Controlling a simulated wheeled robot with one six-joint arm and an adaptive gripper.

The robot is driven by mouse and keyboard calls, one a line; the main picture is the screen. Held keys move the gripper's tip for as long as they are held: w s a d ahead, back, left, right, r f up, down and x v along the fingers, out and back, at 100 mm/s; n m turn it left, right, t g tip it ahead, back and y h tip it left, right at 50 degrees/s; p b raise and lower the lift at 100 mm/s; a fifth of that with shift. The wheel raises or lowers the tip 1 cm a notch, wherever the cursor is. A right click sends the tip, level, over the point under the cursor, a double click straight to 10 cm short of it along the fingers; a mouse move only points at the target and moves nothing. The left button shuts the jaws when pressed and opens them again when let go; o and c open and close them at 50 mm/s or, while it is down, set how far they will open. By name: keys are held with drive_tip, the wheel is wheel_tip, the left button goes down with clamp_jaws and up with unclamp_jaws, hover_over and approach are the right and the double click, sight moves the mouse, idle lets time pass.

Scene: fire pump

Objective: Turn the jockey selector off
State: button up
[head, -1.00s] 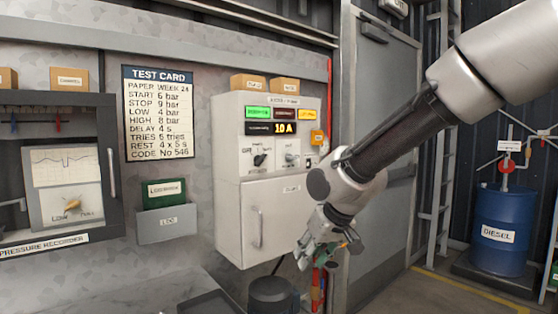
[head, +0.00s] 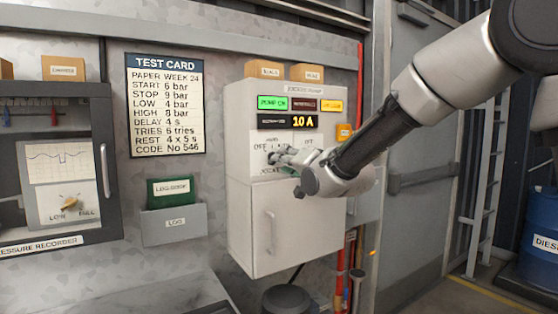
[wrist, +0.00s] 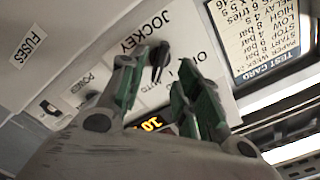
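The jockey selector is a small black knob (wrist: 160,57) on a white panel, above the word JOCKEY in the panel's own layout. The wrist view shows it rotated, with the knob just beyond and between my fingertips. My gripper (wrist: 157,76) is open, with a green-padded finger on each side of the knob. I cannot tell whether either finger touches it.
The white control box (head: 290,220) carries a lit green PUMP ON lamp (head: 272,103), a lit yellow lamp (head: 331,106) and a 10 A display (head: 303,121). A second control sits right of the selector, partly hidden by my arm. Small cardboard boxes (head: 264,69) stand on top.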

drive_tip(key=x, duration=0.4)
drive_tip(key=shift+w+a, duration=0.25)
drive_tip(key=shift+w, duration=0.1)
clamp_jaws()
